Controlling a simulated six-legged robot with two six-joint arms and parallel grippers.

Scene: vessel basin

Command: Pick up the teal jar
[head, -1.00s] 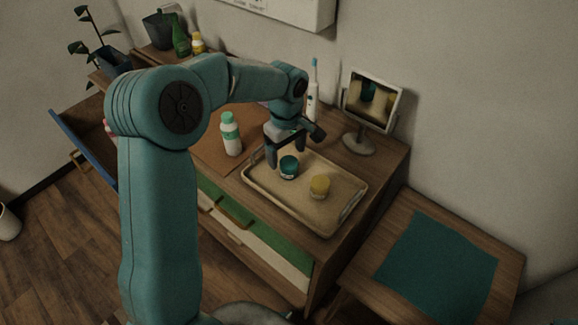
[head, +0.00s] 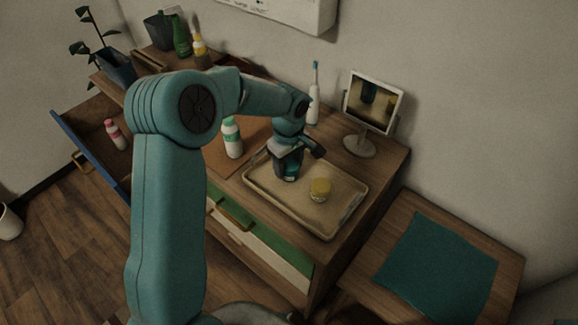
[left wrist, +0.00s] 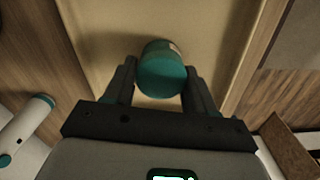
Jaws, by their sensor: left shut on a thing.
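The teal jar (head: 291,171) is on the tray (head: 333,229), toward its back left, with its upper part hidden by the gripper in the head view. My left gripper (head: 287,173) points down over the tray and is shut on the jar. In the left wrist view the teal jar (left wrist: 161,70) sits between the two fingers (left wrist: 160,88), with the beige tray floor behind it. I cannot tell whether the jar is lifted off the tray. My right gripper is not in view.
A white and green bottle (head: 232,138) stands left of the tray. A mirror (head: 372,103) and a toothbrush (head: 314,95) stand behind. A side table with a teal cloth (head: 437,268) is at right.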

